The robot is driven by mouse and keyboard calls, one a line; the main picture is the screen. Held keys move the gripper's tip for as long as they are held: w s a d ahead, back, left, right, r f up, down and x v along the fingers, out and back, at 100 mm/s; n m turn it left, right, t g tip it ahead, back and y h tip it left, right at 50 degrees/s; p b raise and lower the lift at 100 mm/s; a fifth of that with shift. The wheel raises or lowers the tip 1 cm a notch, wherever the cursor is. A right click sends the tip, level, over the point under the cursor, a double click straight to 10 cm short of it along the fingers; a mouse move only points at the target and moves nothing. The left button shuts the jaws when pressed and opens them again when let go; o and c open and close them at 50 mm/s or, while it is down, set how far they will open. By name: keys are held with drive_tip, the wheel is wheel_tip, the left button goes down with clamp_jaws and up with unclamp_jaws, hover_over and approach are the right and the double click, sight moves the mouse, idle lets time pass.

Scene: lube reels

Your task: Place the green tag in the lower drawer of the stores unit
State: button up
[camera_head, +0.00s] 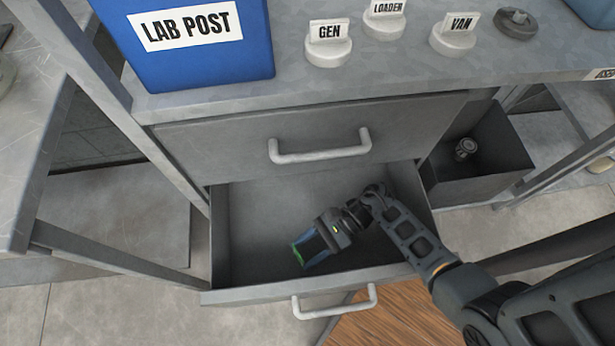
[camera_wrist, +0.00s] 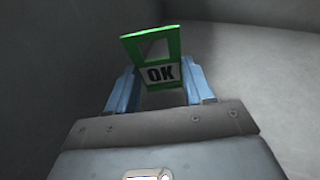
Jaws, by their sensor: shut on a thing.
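The lower drawer (camera_head: 265,296) of the stores unit is pulled open and looks empty apart from my gripper. My gripper (camera_head: 306,252) reaches over the open drawer, toward its left front part. It is shut on the green tag (camera_head: 298,255), of which only a green edge shows in the head view. In the wrist view the green tag (camera_wrist: 152,46) is a green frame with a white "OK" label, held between the blue fingertips (camera_wrist: 160,92). Grey drawer surfaces surround it there. I cannot tell whether the tag touches the drawer floor.
The upper drawer (camera_head: 215,140) is shut above the open one. On the top stand a blue LAB POST box (camera_head: 200,62) and white markers labelled GEN (camera_head: 328,50), LOADER (camera_head: 385,22) and VAN (camera_head: 454,40). A dark open bin (camera_head: 490,165) holding a small part is at right.

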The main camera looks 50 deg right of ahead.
drive_tip(key=o, duration=1)
